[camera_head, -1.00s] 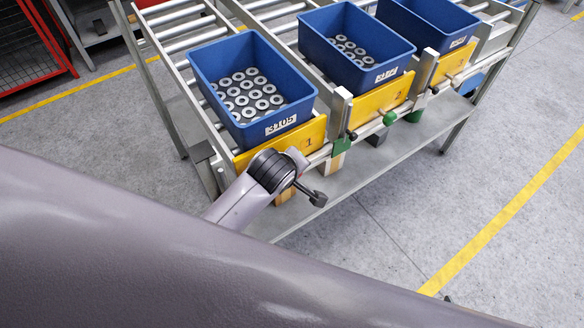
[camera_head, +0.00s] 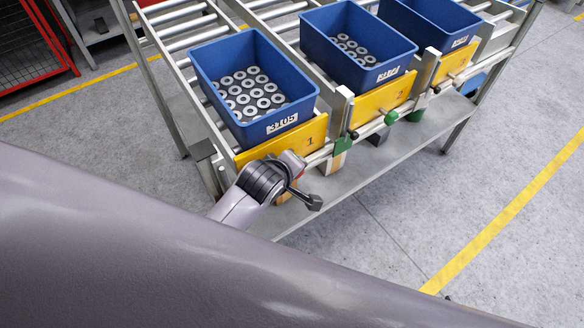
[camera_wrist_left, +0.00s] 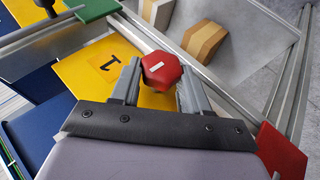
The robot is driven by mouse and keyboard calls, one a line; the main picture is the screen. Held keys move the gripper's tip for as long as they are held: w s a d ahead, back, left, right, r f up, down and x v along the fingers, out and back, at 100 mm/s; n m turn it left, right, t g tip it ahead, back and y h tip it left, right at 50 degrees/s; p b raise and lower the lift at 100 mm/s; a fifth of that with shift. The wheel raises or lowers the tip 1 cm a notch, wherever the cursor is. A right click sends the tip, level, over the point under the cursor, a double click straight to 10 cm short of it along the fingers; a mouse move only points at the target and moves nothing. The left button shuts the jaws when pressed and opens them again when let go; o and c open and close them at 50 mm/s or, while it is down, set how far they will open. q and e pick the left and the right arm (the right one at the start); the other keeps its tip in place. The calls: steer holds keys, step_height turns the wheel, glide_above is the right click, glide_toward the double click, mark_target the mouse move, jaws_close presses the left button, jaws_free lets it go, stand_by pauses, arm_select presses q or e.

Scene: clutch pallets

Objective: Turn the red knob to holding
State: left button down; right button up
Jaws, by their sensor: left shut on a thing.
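In the head view my left gripper (camera_head: 298,178) is at the front rail below the yellow panel marked 1 (camera_head: 285,146). There the knob is mostly hidden by the gripper, and its marking cannot be read. My right gripper is not in view.
A green plate (camera_wrist_left: 95,8) and a red plate (camera_wrist_left: 281,151) flank the knob in the left wrist view. Behind the yellow panels, blue bins (camera_head: 268,128) of metal rings stand on a roller rack. The floor in front is clear.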

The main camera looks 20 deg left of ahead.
arm_select(q)
steer(key=shift+a+f, duration=0.1)
stand_by(0.8)
steer(key=c, duration=0.6)
jaws_free()
steer(key=shift+o, duration=0.2)
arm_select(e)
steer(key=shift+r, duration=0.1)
